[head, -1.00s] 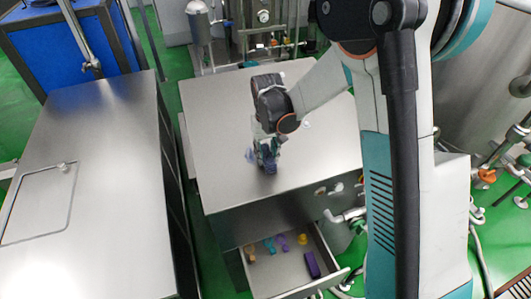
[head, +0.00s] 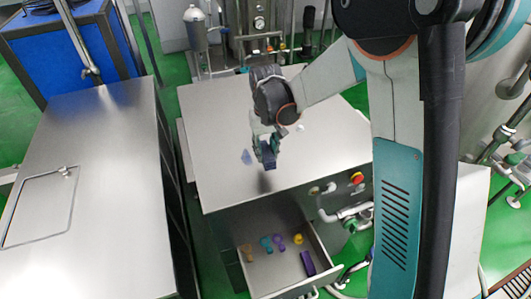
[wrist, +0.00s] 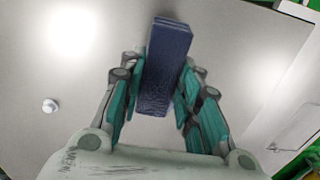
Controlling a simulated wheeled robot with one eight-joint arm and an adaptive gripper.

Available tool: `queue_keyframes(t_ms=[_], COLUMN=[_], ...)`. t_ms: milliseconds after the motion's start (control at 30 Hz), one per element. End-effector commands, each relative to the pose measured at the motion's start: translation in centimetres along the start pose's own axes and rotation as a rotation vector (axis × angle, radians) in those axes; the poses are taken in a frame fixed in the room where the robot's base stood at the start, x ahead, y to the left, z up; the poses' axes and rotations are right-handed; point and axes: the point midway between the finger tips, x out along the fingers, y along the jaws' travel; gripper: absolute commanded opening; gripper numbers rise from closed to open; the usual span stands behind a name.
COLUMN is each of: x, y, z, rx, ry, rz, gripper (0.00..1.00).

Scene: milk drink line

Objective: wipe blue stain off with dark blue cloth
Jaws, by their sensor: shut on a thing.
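The dark blue cloth (head: 269,157) is a folded block held between my gripper's fingers. In the wrist view the cloth (wrist: 167,68) stands out beyond the teal fingers. My gripper (head: 265,143) is shut on it, above the steel table top (head: 220,115). A dark shadow lies on the table below the cloth, apart from it, so the cloth appears raised. The blue stain (head: 247,157) is a small pale blue patch on the table, just left of the cloth in the head view.
An open drawer (head: 258,286) at the table's front holds several small coloured items and a purple block (head: 308,263). A small white knob (wrist: 49,105) sits on the table top. A steel cabinet (head: 100,150) stands at left. Most of the table top is clear.

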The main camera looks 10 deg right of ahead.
Motion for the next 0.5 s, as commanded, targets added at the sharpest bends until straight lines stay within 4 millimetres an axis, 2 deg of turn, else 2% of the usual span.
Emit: queue_keyframes(t_ms=[200, 500], x=[-1.9, -2.1], y=[0.1, 0.2], z=[-0.1, -0.2], rx=[0.001, 0.001], ry=[0.0, 0.0], rz=[0.0, 0.0], gripper=[0.01, 0.01])
